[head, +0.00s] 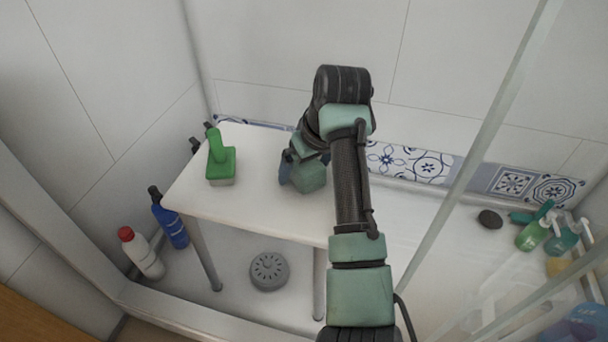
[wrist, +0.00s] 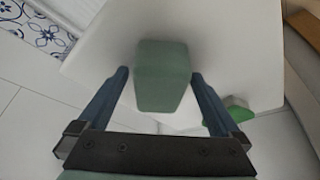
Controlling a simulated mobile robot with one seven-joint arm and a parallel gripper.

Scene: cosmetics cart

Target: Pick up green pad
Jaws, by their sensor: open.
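The green pad is a grey-green block (wrist: 163,72) in the wrist view, on the white table between my two fingers. My gripper (wrist: 160,76) is open, one blue finger on each side of it. In the head view a teal-green block (head: 309,179), which looks like the same pad, shows beside a blue finger of my gripper (head: 292,165). My arm hides part of this area.
A bright green handled brush (head: 221,166) stands on the left of the white table (head: 255,205). Blue (head: 170,222) and white (head: 143,254) bottles and a grey round drain (head: 268,271) are below. Glass panel edges (head: 480,150) rise at right. The table's front is clear.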

